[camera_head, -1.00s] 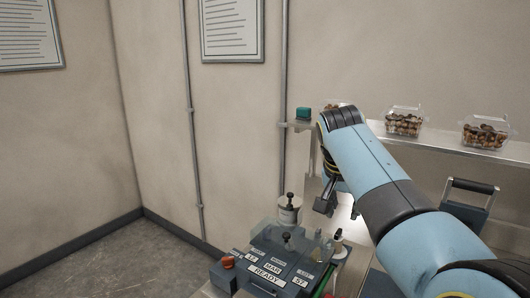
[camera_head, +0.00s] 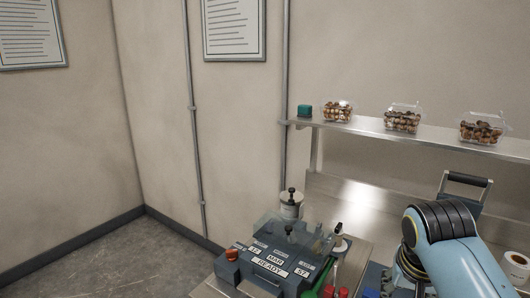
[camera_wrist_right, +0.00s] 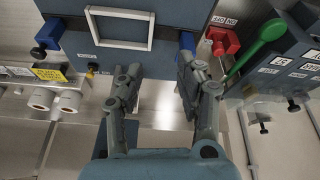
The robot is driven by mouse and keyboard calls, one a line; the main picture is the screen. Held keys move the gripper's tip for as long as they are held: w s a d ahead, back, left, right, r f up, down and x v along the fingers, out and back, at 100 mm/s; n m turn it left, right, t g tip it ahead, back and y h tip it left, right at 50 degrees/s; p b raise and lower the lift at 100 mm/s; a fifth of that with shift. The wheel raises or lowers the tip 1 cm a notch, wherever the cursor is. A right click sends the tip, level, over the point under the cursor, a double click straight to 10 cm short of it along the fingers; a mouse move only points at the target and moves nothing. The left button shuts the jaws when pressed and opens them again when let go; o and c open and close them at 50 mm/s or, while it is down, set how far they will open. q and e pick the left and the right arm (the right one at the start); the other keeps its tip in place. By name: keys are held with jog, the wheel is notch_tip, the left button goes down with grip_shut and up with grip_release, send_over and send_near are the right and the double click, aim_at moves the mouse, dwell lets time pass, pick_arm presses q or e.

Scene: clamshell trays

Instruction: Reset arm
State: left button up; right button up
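My right arm (camera_head: 452,250) comes in at the lower right of the head view, low in front of the counter. Its gripper is mostly hidden behind the wrist there. In the right wrist view the right gripper (camera_wrist_right: 160,85) is open, its two fingers apart with nothing between them. Beyond the fingertips is a blue-grey case with a pale square handle (camera_wrist_right: 123,28). Three clear clamshell trays of brown contents stand on the steel shelf: left (camera_head: 337,112), middle (camera_head: 402,119) and right (camera_head: 481,130). My left gripper is not in view.
A labelled machine reading READY (camera_head: 268,268) sits at the lower middle. A white roll (camera_head: 517,260) is right of my arm. A green-handled tool (camera_wrist_right: 262,45) and red part (camera_wrist_right: 222,38) lie right of the gripper.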

jog(key=s+d+r+n+y, duration=0.1)
jog(key=s+r+n, duration=0.15)
jog(key=s, duration=0.95)
jog(key=s+d+r+n, duration=0.1)
jog(key=s+r+n, duration=0.15)
jog(key=s, duration=0.95)
notch_tip(320, 180, down, 40)
jog(key=s+d+g+b, duration=0.1)
jog(key=s+d+b, duration=0.15)
jog(key=b, duration=1.05)
jog(key=s+f+b, duration=0.3)
jog(key=s+f, duration=0.3)
jog(key=f, duration=0.3)
jog(key=s+f+g+b, duration=0.1)
jog(key=s+f+b, duration=0.3)
jog(key=f, duration=0.5)
jog(key=s+d+f+b, duration=0.1)
jog(key=s+f+b, duration=0.3)
jog(key=s+f, duration=0.3)
notch_tip(320, 180, down, 2)
jog(key=shift+s, duration=0.3)
jog(key=shift+g, duration=0.3)
